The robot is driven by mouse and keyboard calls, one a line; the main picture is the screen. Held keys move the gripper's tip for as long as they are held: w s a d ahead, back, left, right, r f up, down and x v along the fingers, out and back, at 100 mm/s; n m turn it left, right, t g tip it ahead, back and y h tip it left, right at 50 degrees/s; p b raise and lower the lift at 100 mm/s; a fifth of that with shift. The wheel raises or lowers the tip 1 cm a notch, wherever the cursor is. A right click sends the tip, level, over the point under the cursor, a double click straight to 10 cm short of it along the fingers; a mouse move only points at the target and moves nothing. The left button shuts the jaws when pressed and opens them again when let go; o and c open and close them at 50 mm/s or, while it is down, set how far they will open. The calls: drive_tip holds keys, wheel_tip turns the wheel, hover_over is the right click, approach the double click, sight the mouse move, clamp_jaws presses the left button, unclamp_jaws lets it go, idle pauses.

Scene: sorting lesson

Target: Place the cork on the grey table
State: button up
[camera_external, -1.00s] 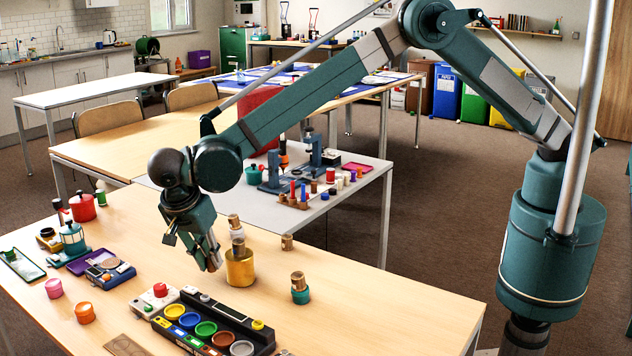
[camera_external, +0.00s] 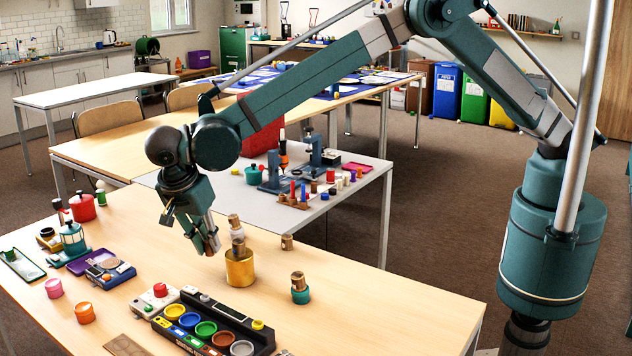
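My gripper (camera_external: 206,245) is above the wooden table, just left of a gold jar (camera_external: 240,268). A small brown piece, which looks like the cork (camera_external: 213,239), shows between its fingertips; the fingers hide most of it. The grey table (camera_external: 222,203) stands behind the wooden table, beyond my gripper, with a bare stretch at its left and front. Another small brown cylinder (camera_external: 287,242) stands on the wooden table to the right of the gold jar.
Brown-topped jars, including a teal one (camera_external: 300,290), stand right of my gripper. A black tray of coloured cups (camera_external: 262,337) lies in front.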

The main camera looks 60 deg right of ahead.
drive_tip(key=shift+r, duration=0.1)
idle(0.3)
wheel_tip(320, 180, up, 18)
drive_tip(key=w+d+n+t, duration=0.1)
drive_tip(key=w+d, duration=0.6)
drive_tip(key=d, duration=0.6)
drive_tip(key=w+d+n, duration=0.2)
drive_tip(key=w+d, duration=0.6)
drive_tip(key=d, duration=0.6)
drive_tip(key=w+d+n+t, duration=0.1)
drive_tip(key=w+d, duration=0.6)
drive_tip(key=d, duration=0.6)
drive_tip(key=s+d+n+y+p, duration=0.25)
drive_tip(key=d+n, duration=0.25)
drive_tip(key=d, duration=4.2)
wheel_tip(320, 180, down, 18)
drive_tip(key=shift+s+t+h+b, duration=0.25)
drive_tip(key=shift+t+h+b, duration=0.1)
drive_tip(key=shift+t+b, duration=0.05)
